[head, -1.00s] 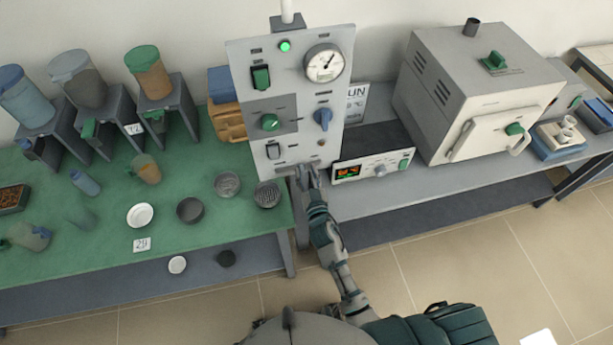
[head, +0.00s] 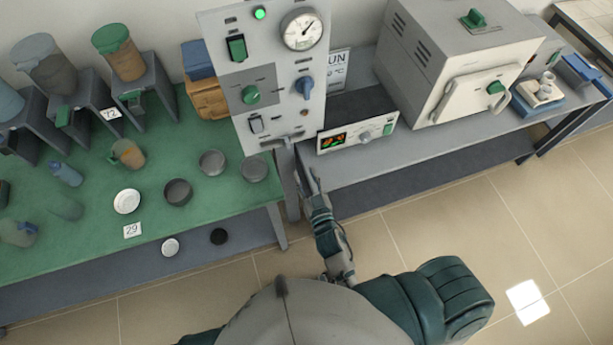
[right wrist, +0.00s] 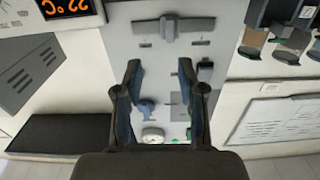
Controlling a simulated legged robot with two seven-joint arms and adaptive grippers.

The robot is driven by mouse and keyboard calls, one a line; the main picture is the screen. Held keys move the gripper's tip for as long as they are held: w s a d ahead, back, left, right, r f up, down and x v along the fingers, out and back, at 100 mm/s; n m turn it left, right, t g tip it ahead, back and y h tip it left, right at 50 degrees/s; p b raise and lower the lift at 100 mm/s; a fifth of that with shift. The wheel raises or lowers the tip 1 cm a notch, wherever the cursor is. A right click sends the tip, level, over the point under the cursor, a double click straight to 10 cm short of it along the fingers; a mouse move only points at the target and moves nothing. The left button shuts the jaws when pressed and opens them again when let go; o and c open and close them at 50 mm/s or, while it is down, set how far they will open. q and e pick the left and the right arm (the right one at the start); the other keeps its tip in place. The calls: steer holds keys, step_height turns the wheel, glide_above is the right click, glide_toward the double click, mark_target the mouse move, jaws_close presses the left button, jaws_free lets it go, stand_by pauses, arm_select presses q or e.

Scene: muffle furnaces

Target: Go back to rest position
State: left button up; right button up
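My right gripper (head: 306,172) is in the head view, just below the front edge of the control panel (head: 262,80). In the right wrist view my right gripper (right wrist: 160,75) has its two fingers spread apart with nothing between them. The control panel also shows upside down beyond the fingers in the right wrist view (right wrist: 172,60). The panel has a green lamp (head: 259,14), a gauge (head: 302,29), a green knob (head: 250,95), a blue knob (head: 304,87) and a lever at its lower edge. My left gripper is not in view.
A muffle furnace (head: 455,60) with its door shut and a controller box (head: 357,134) stand on the grey bench at right. The green table (head: 90,215) holds hoppers and several dishes (head: 127,201). The tiled floor (head: 430,225) in front is clear.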

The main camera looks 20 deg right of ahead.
steer(key=s+f+n+g, duration=0.1)
steer(key=s+f+g, duration=0.2)
steer(key=f, duration=0.8)
steer(key=s+d+f+g, duration=0.1)
steer(key=s+f+g, duration=0.25)
steer(key=f, duration=0.65)
steer(key=s+f+n+g, duration=0.15)
steer(key=s+f, duration=0.25)
steer(key=f, duration=0.7)
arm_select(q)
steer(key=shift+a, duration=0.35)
arm_select(e)
steer(key=s+d+f+g, duration=0.4)
steer(key=s+f, duration=0.4)
steer(key=s, duration=0.2)
steer(key=s+d+f+g, duration=0.3)
steer(key=s+f+g, duration=0.1)
steer(key=s+f, duration=0.5)
steer(key=shift+s+d+g, duration=0.3)
steer(key=shift+s+d, duration=0.05)
steer(key=shift+s, duration=0.8)
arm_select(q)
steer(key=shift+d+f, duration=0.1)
arm_select(e)
steer(key=shift+a+r+h, duration=0.1)
steer(key=shift+a+h, duration=0.1)
steer(key=shift+h, duration=0.1)
